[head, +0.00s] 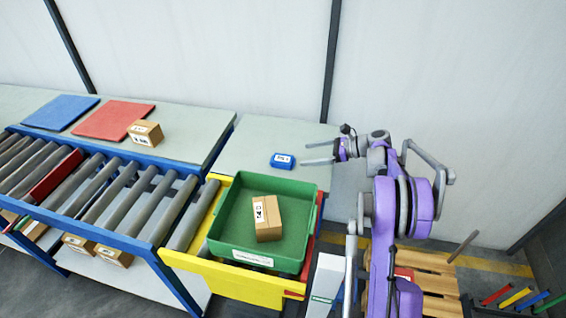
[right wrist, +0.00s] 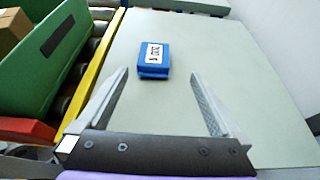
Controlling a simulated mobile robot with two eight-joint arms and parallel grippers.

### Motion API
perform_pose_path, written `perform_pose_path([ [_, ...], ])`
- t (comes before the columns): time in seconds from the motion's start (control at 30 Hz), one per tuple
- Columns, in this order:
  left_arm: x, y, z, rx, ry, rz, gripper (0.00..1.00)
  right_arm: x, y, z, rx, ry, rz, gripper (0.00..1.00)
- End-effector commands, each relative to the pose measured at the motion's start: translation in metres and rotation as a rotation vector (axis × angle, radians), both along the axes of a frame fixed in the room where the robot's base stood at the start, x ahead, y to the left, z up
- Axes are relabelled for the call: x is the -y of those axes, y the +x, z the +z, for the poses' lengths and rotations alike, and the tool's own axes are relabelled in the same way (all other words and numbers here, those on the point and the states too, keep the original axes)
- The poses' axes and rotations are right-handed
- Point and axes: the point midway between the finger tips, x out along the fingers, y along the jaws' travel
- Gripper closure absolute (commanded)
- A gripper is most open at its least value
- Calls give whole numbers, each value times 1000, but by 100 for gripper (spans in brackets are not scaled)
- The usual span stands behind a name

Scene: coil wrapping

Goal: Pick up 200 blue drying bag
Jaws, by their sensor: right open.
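The blue drying bag (head: 283,160) is a small blue block with a white label, lying on the pale table right of the conveyor. It also shows in the right wrist view (right wrist: 153,60), ahead of the fingertips and between their lines. My right gripper (head: 318,154) is open and empty, a short way to the right of the bag in the head view. In the right wrist view its two fingers (right wrist: 160,73) are spread wide and do not touch the bag. My left gripper is not in view.
A green bin (head: 225,215) holding a labelled cardboard box (head: 267,218) stands at the conveyor's end by a yellow side panel (head: 190,268). A red mat (head: 113,119), a blue mat (head: 60,111) and another box (head: 145,133) lie on the left table. Table surface around the bag is clear.

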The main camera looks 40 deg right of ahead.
Motion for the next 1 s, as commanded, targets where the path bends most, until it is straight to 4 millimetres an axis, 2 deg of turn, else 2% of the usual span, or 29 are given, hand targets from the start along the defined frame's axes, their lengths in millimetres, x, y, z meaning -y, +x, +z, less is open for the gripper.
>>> perform_pose_path([
  [0.3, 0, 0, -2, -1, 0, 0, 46, -29, 33, -16, 0, -1, 4, 0],
  [0.47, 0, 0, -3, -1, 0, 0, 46, -36, 41, -20, 0, -1, 3, 0],
  [0.7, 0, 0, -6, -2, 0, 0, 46, -61, 62, -32, 0, -2, 5, 0],
  [0.8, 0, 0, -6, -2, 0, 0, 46, -66, 69, -36, 0, -3, 3, 0],
  [1.0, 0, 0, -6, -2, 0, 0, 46, -67, 70, -36, 0, -3, 2, 0],
])
